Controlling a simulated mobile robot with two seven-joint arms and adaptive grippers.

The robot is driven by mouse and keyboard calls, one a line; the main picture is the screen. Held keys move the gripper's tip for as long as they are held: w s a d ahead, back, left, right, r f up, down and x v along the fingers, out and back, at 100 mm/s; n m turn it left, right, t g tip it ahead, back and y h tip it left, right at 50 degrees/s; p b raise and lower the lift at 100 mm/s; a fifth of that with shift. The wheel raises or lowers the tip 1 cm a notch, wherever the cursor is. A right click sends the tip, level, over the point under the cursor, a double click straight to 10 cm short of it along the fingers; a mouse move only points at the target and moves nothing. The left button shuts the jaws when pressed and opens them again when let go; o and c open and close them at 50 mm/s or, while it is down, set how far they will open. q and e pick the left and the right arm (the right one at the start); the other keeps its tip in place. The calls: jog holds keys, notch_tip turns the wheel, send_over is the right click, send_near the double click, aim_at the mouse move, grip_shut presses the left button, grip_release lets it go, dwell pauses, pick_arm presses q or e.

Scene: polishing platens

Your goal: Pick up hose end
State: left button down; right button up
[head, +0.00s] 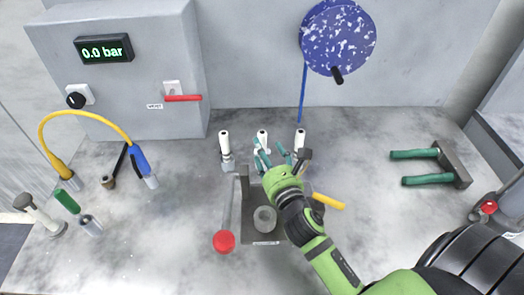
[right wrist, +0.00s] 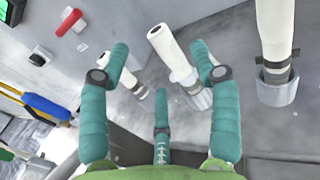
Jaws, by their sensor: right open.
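The blue part also shows at the left edge of the right wrist view (right wrist: 46,106). My right gripper (head: 277,158) is open, well right of the hose end, among white-topped posts. In the wrist view its teal fingers (right wrist: 160,78) are spread, with the middle white post (right wrist: 168,45) beyond them. My left gripper is out of view.
A left white post (head: 224,142) and a right one (head: 300,140) flank the gripper. A red-knobbed lever (head: 224,242) and a metal cup (head: 265,219) stand in front. A grey box reading 0.0 bar (head: 104,50) is behind.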

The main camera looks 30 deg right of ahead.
jog(key=w, duration=0.1)
jog(key=w+p, duration=0.1)
jog(key=w, duration=0.1)
jog(key=w+d, duration=0.1)
jog(key=w, duration=0.1)
jog(key=shift+w+f, duration=0.15)
jog(key=shift+f, duration=0.05)
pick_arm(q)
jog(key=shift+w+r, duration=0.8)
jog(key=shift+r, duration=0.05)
pick_arm(e)
jog(key=c, duration=1.3)
